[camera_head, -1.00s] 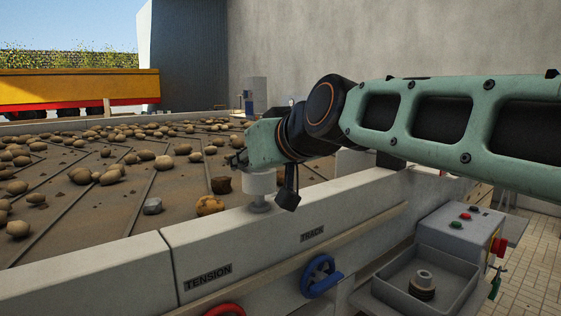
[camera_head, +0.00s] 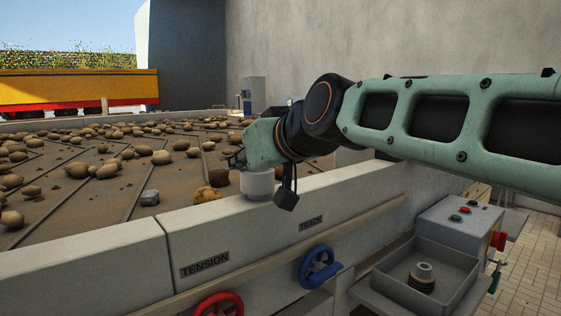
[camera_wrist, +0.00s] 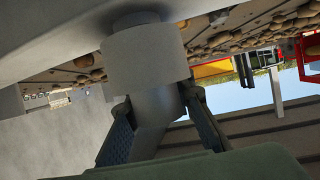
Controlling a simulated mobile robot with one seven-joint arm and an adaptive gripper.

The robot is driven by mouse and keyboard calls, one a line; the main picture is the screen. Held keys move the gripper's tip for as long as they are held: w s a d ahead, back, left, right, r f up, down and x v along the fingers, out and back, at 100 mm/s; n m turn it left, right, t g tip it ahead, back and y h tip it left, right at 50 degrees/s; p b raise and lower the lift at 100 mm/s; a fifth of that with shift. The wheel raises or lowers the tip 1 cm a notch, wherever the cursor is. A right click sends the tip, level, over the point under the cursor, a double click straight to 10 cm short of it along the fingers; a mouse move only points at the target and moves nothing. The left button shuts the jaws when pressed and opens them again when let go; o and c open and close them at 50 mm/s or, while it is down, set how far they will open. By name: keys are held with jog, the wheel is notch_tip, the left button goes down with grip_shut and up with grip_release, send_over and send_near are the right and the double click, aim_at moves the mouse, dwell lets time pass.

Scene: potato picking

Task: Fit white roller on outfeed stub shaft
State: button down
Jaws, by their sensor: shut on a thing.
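The white roller (camera_head: 257,184) is upright over the top of the grey side rail, below my gripper (camera_head: 243,158). In the wrist view the roller (camera_wrist: 146,56) is a wide pale cylinder with a narrower neck. My gripper (camera_wrist: 158,103) has its two fingers on either side of that neck and is shut on it. A dark round edge (camera_wrist: 135,18) shows at the roller's far end, close to the rail surface. The outfeed stub shaft is hidden by the roller in the head view. I cannot tell whether the roller is fully seated.
Potatoes and clods lie on the belt (camera_head: 105,205) beside the rail (camera_head: 90,257). A blue handwheel (camera_head: 319,267) and a red handwheel (camera_head: 219,305) stick out below. A grey tray (camera_head: 390,283) with a small spool (camera_head: 422,277) and a button box (camera_head: 458,226) stand at right.

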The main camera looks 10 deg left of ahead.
jog(key=shift+f, duration=0.15)
jog(key=c, duration=1.6)
grip_release()
jog(key=v, duration=1.2)
jog(key=shift+f, duration=0.1)
jog(key=s+d+f+m+g+h, duration=0.1)
jog(key=s+d+f+m+h, duration=0.25)
jog(key=d+f, duration=0.55)
jog(key=s+d+f+m+g+h, duration=0.2)
jog(key=s+d+f, duration=0.3)
jog(key=f, duration=0.6)
jog(key=s+d+f+m+g+h, duration=0.1)
jog(key=s+d+f+m+h, duration=0.2)
jog(key=d+f, duration=0.7)
notch_tip(320, 180, up, 21)
jog(key=p, duration=2.2)
jog(key=shift+s+a, duration=0.25)
jog(key=shift+s, duration=0.05)
